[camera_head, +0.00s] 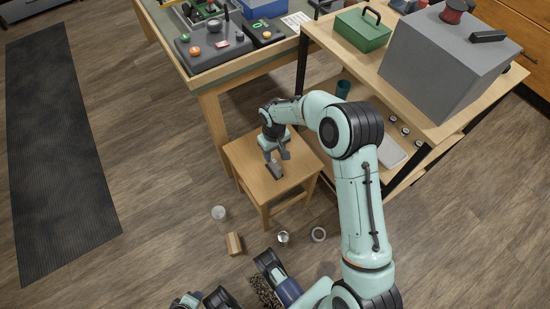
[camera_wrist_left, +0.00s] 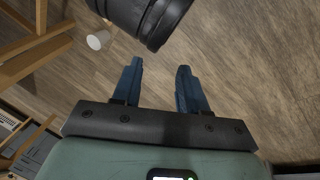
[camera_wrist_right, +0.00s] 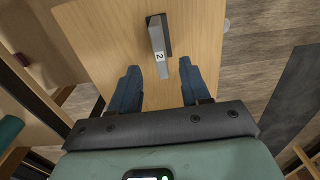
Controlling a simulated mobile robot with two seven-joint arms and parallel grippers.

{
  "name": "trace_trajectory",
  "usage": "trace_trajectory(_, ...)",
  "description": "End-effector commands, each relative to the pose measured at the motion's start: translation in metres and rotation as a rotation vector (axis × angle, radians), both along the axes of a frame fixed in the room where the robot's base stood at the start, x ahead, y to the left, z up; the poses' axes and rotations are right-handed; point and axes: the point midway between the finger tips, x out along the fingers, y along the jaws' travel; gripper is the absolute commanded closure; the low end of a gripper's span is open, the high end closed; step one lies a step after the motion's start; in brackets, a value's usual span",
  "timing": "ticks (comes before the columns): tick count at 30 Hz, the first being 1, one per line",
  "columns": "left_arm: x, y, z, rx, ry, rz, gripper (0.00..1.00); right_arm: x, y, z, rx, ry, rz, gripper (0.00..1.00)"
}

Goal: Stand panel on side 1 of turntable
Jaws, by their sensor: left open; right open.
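A grey upright piece (camera_wrist_right: 157,45) with a white label reading 2 and a dark strip along one side stands on the wooden stool (camera_head: 245,158). It also shows in the head view (camera_head: 276,172), small and dark; I cannot tell for sure that it is the panel. My right gripper (camera_wrist_right: 158,67) is open just above the stool, its fingers on either side of the near end of this piece, not closed on it. My left gripper (camera_wrist_left: 157,75) is open and empty over the floor. I cannot make out a turntable with a side 1 in any view.
A white cup (camera_head: 219,213), a brown block (camera_head: 234,244), a metal can (camera_head: 283,238) and a ring (camera_head: 319,234) lie on the floor before the stool. A workbench with a button box (camera_head: 213,47) and a shelf with a large grey box (camera_head: 440,65) stand behind.

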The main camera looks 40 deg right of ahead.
Motion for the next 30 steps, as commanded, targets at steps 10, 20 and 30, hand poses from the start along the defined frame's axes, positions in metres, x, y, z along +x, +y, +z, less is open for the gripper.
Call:
trace_trajectory(10,-0.023,-0.012,0.021,-0.030,0.060,-0.025,0.57,-0.002,-0.001,0.042,-0.002,0.004,-0.001,0.53)
trace_trajectory(20,-0.087,-0.041,0.072,-0.110,0.234,-0.095,0.57,-0.003,-0.001,0.040,0.000,0.003,0.000,0.53)
trace_trajectory(30,-0.078,-0.037,0.058,-0.100,0.209,-0.085,0.57,-0.002,-0.001,-0.025,0.000,0.003,0.000,0.53)
